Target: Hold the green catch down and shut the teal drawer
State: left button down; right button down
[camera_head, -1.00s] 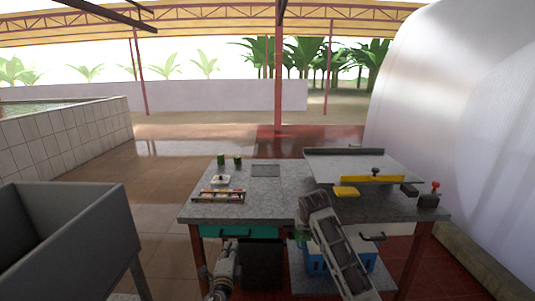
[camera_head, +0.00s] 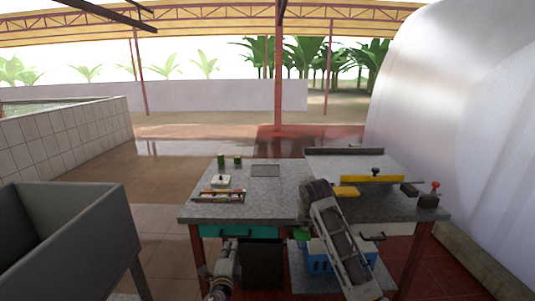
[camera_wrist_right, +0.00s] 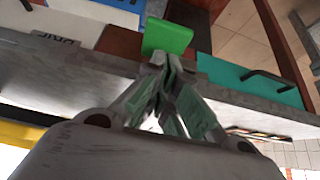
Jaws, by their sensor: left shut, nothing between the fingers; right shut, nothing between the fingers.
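The teal drawer (camera_head: 262,232) is under the left part of the grey worktop. I cannot tell how far it is out. Its front and dark handle show in the wrist view (camera_wrist_right: 235,78). The green catch (camera_head: 301,235) is beside the drawer, to its right in the head view. In the wrist view the catch (camera_wrist_right: 168,36) is just beyond the tips of my right gripper (camera_wrist_right: 165,62). The right fingers are shut and empty, touching or very near it. My left gripper (camera_head: 230,245) is shut and empty, close in front of the drawer by its handle.
The worktop (camera_head: 270,205) carries a small rack (camera_head: 218,196), a white dish (camera_head: 221,180), green pieces and a yellow block (camera_head: 346,192). A blue crate (camera_head: 318,262) is on the lower shelf. A grey bin (camera_head: 70,235) stands at the left.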

jog(key=shift+r, duration=1.45)
